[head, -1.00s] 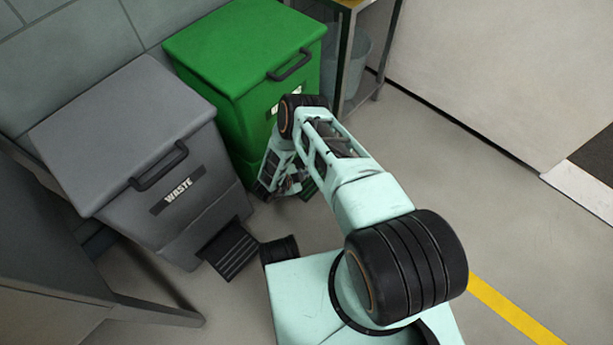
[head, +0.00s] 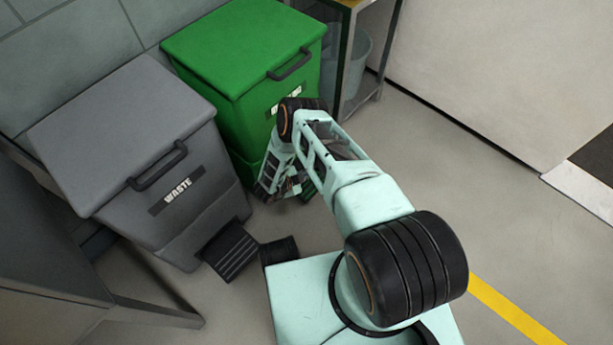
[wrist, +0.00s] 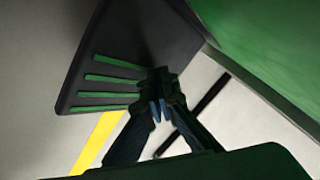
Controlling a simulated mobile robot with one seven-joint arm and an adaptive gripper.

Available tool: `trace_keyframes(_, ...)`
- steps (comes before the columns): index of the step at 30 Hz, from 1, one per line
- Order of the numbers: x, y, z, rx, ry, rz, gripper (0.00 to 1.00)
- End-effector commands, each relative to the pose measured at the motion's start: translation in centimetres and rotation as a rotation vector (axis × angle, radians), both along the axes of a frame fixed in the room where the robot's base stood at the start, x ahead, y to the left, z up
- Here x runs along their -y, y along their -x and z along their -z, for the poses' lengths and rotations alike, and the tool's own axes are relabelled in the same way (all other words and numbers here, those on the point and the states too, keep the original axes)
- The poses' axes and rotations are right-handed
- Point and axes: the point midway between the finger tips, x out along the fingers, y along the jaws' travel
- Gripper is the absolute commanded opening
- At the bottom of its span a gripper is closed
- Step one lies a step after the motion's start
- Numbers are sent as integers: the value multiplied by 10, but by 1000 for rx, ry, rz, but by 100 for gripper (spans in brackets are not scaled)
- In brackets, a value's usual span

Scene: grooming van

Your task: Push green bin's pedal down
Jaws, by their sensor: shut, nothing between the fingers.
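The green bin (head: 240,60) stands against the wall in the head view, its lid down and a dark handle on its front. Its pedal (wrist: 110,62) is a black plate with green ribs, large in the wrist view; only a small part of it (head: 309,187) shows past my arm in the head view. My gripper (wrist: 158,108) is shut and empty, its fingertips at the pedal's ribbed edge. I cannot tell whether they touch it. In the head view my arm hides the bin's lower front and most of the pedal.
A grey waste bin (head: 128,150) with its own black pedal (head: 232,253) stands left of the green bin. A metal shelf (head: 345,60) with a bucket (head: 357,65) stands to the right. The floor (head: 470,190) on the right is clear.

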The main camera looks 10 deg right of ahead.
Motion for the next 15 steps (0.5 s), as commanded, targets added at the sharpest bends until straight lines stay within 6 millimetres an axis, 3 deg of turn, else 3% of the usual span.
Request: trace_keyframes(15, 0, 0, 7, 1, -1, -1, 0)
